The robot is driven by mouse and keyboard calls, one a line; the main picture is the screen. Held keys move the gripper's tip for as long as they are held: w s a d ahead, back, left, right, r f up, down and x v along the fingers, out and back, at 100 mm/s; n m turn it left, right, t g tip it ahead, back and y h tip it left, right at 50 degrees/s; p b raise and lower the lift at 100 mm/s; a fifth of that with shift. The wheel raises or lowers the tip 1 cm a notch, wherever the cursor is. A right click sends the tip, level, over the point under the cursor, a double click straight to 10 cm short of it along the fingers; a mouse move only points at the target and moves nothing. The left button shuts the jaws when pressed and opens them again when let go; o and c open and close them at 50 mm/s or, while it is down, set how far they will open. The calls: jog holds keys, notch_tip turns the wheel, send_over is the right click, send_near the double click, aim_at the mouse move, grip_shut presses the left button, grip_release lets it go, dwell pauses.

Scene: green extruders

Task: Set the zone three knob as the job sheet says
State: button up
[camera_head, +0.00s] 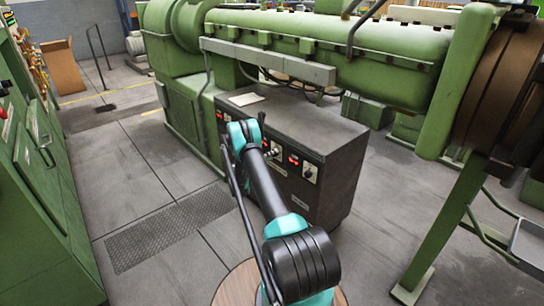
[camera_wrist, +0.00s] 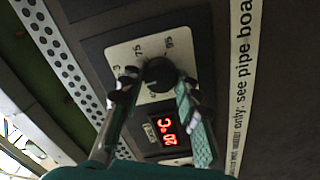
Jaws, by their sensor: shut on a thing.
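In the wrist view, a black round knob (camera_wrist: 159,72) sits on a pale dial plate (camera_wrist: 127,52) with printed marks, some reading like 75 and 95. My gripper (camera_wrist: 156,86) has one finger on each side of the knob and is shut on it. A red display (camera_wrist: 168,136) beside the dial reads about 20 °C, turned on its side. The fingers cover part of the dial scale, and the knob's pointer is hard to read. In the head view, my arm reaches the front of a dark control cabinet (camera_head: 300,125) and hides part of its panel.
Another knob (camera_head: 310,173) with a red display shows farther right on the cabinet. A pale sheet (camera_head: 246,99) lies on the cabinet top; its writing is too small to read. A green extruder (camera_head: 330,45) runs behind. Open floor (camera_head: 140,165) lies to the left.

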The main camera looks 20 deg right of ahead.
jog(key=shift+m, duration=0.3)
jog(key=o, duration=1.2)
jog(key=shift+c, duration=0.2)
jog(key=shift+a, duration=0.15)
jog(key=v, duration=1.1)
jog(key=shift+s+a, duration=0.2)
jog(key=shift+a, duration=0.15)
